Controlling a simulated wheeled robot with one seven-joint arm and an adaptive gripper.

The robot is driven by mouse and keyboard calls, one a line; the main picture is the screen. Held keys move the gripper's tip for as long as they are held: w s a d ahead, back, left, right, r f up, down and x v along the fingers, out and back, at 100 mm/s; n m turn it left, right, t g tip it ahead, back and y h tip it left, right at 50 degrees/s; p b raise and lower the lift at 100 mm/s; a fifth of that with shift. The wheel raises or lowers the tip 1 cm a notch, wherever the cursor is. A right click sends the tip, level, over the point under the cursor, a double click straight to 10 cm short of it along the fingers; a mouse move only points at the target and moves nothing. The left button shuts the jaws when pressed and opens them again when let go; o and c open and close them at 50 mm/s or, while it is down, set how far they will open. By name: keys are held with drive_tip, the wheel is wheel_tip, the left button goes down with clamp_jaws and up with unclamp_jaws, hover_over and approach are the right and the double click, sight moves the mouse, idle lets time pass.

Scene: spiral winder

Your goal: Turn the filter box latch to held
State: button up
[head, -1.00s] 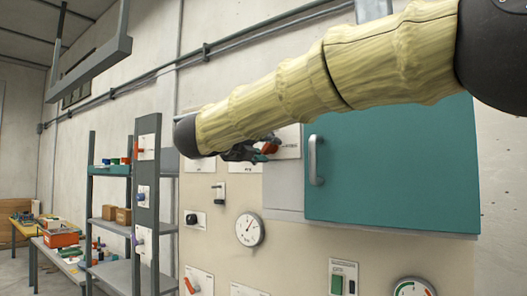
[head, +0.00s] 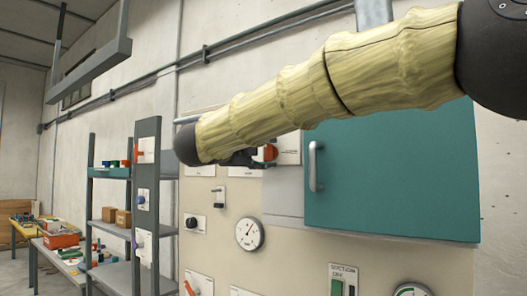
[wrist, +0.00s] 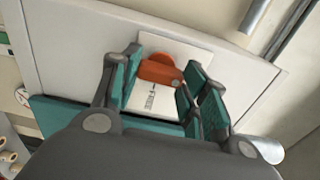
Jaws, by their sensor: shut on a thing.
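The filter box latch is an orange-red knob (wrist: 160,70) on a white plate (wrist: 186,48) with small print. It shows in the wrist view between my fingers, and in the head view as a small orange patch (head: 270,153) left of the teal box door (head: 390,175). My gripper (wrist: 163,73) has its teal-padded fingers on both sides of the knob and is shut on it. In the head view my gripper (head: 240,159) is mostly hidden under my pale-sleeved arm. The fingers partly cover the knob's sides.
A light handle (head: 316,166) stands out from the teal door, right of the latch. A round gauge (head: 249,233) and a small switch (head: 219,196) sit lower on the beige panel. Grey shelving (head: 115,215) stands to the left. Pipes run along the wall above.

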idle(0.6)
drive_tip(key=o, duration=1)
drive_tip(key=shift+s+a, duration=0.1)
drive_tip(key=v, duration=1.1)
drive_tip(key=shift+s+a, duration=0.2)
drive_tip(key=shift+s, duration=0.15)
